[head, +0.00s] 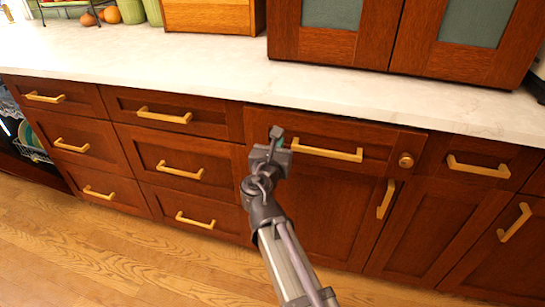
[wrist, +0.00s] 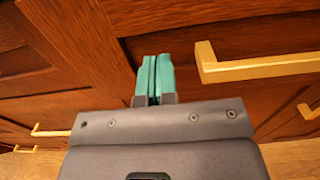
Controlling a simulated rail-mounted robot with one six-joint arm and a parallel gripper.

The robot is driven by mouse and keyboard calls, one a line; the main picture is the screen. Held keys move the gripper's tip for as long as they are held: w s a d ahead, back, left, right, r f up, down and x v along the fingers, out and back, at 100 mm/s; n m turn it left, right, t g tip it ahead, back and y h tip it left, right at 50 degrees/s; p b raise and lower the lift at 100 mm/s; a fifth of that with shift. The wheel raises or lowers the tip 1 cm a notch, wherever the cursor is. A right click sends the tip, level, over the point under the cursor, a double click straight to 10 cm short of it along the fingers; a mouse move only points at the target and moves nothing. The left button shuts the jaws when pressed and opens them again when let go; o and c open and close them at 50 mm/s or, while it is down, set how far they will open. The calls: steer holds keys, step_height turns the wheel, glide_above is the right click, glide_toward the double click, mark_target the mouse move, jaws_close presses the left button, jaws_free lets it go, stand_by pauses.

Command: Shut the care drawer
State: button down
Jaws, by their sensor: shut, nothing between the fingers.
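A wide wooden drawer (head: 375,135) under the counter has a gold bar handle (head: 327,153) and a round gold knob (head: 406,160) at its right end. Its front stands slightly proud of the cabinet fronts beside it, so it looks a little open. No label shows that it is the care drawer. My gripper (head: 277,132) is in front of its left part, left of the handle. In the wrist view, the teal fingers (wrist: 153,62) are together and empty, with the gold handle (wrist: 255,67) to their right. I cannot tell whether the fingertips touch the drawer front.
A pale countertop (head: 230,70) runs above the drawers, with a wooden cabinet (head: 390,40) standing on it. Several flush drawers (head: 150,115) are at left. An open dishwasher rack with dishes (head: 30,140) is at far left. The wooden floor (head: 120,250) in front is clear.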

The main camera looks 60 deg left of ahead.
steer(key=shift+w+a, duration=0.25)
steer(key=x, duration=0.4)
steer(key=shift+w+a, duration=0.15)
steer(key=shift+a, duration=0.1)
steer(key=shift+r, duration=0.1)
steer(key=shift+a, duration=0.1)
steer(key=v, duration=1.4)
steer(key=shift+d, duration=0.4)
